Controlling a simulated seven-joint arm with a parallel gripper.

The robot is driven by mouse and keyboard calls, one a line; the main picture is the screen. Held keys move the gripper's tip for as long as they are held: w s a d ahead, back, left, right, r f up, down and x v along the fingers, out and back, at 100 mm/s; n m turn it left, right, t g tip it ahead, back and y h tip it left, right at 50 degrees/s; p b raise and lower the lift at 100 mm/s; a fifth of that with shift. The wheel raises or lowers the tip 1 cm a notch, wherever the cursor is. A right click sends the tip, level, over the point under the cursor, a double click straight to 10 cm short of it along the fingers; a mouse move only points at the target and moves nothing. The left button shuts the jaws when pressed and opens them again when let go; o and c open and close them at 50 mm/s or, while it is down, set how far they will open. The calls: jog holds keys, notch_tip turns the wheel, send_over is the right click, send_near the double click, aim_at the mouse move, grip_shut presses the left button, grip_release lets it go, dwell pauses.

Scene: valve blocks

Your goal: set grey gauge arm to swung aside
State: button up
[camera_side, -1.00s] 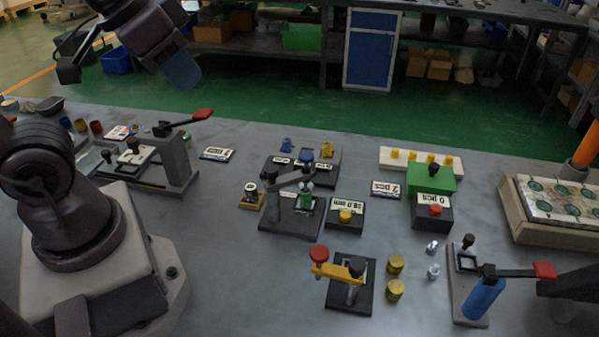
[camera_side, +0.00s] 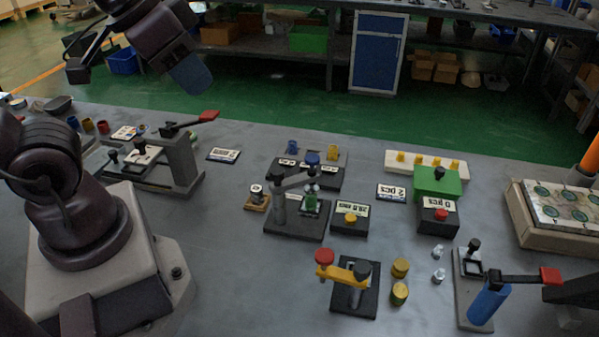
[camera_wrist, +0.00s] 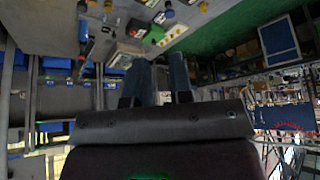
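The grey gauge arm (camera_side: 293,181) sits on a grey post (camera_side: 279,208) on a dark base plate (camera_side: 296,229) in the middle of the table in the side view. It reaches from the post to the right and back, over a small green part (camera_side: 311,202). A dark blue knob (camera_side: 312,159) shows at its far end. My gripper (camera_wrist: 160,82) is high at the upper left of the side view, well away from the gauge arm. In the wrist view its two blue-grey fingers stand apart with nothing seen between them. I cannot pick out the gauge arm surely in the wrist view.
A yellow arm with a red knob (camera_side: 324,256) stands in front. A counter block with a yellow button (camera_side: 350,218) is close right of the grey arm's base. A blue clamp with a red-tipped handle (camera_side: 550,276) is at right. A red-tipped lever (camera_side: 208,116) is at left.

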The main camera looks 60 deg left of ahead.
jog(key=o, duration=0.5)
jog(key=d+f, duration=0.1)
jog(key=d+f+m+g, duration=0.1)
jog(key=shift+w+f+g, duration=0.3)
jog(key=shift+w+f, duration=0.05)
jog(key=m+t+y, duration=0.4)
jog(key=m+y, duration=1.2)
jog(key=m, duration=0.7)
send_near(277, 169)
jog(key=x, duration=1.1)
jog(key=shift+w+a+f, duration=0.15)
jog(key=shift+a+f, duration=0.05)
jog(key=shift+f, duration=0.2)
grip_shut()
